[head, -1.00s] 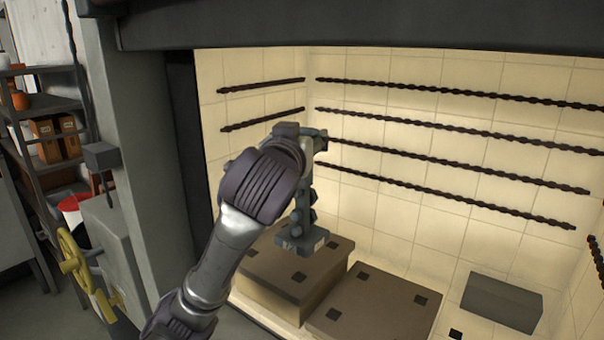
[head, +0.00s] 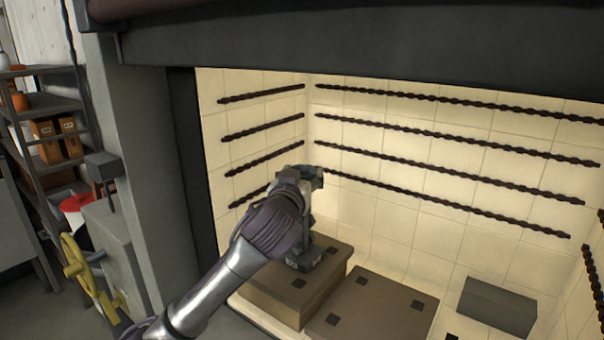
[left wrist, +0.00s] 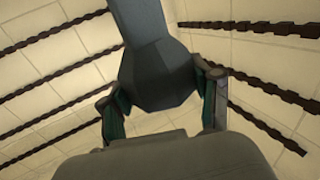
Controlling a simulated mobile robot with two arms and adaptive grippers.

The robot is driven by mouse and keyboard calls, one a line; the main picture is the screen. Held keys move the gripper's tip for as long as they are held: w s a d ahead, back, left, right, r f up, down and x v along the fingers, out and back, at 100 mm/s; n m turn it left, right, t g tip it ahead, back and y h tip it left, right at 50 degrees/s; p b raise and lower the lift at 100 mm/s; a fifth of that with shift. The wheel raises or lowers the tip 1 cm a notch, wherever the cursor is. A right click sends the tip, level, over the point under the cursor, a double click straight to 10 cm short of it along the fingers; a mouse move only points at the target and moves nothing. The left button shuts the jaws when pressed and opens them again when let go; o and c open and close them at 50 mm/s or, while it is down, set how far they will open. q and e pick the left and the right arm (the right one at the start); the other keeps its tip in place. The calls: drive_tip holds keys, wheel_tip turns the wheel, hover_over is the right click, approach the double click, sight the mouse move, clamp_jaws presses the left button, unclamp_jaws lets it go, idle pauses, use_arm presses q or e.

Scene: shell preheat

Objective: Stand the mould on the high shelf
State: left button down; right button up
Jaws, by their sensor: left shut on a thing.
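The dark grey mould (head: 304,260) is upright over the back part of the high shelf (head: 270,293), the taller brown-topped block at the left of the furnace chamber. Its flat base, with a small pale label, looks to be on the shelf top or very close to it; I cannot tell which. My left gripper (head: 312,180) is shut on the mould's upper part, and my arm and wrist hide much of its body. In the left wrist view, the mould's faceted grey part (left wrist: 158,75) sits between the two fingers (left wrist: 165,105). My right gripper is not in view.
A lower brown shelf (head: 375,310) is just right of the high shelf. A grey block (head: 498,305) lies further right. Dark twisted heating rods (head: 450,175) line the pale tiled walls. The dark furnace lintel (head: 370,55) crosses above. A yellow handwheel (head: 76,265) is outside, left.

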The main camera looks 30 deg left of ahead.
use_arm(q)
drive_tip(key=shift+d+f, duration=0.1)
drive_tip(key=shift+c, duration=1.2)
unclamp_jaws()
drive_tip(key=shift+s+d, duration=0.1)
drive_tip(key=shift+s, duration=0.15)
drive_tip(key=b+v, duration=0.3)
drive_tip(key=v, duration=0.8)
drive_tip(key=shift+s+r+b, duration=0.25)
drive_tip(key=shift+b, duration=0.05)
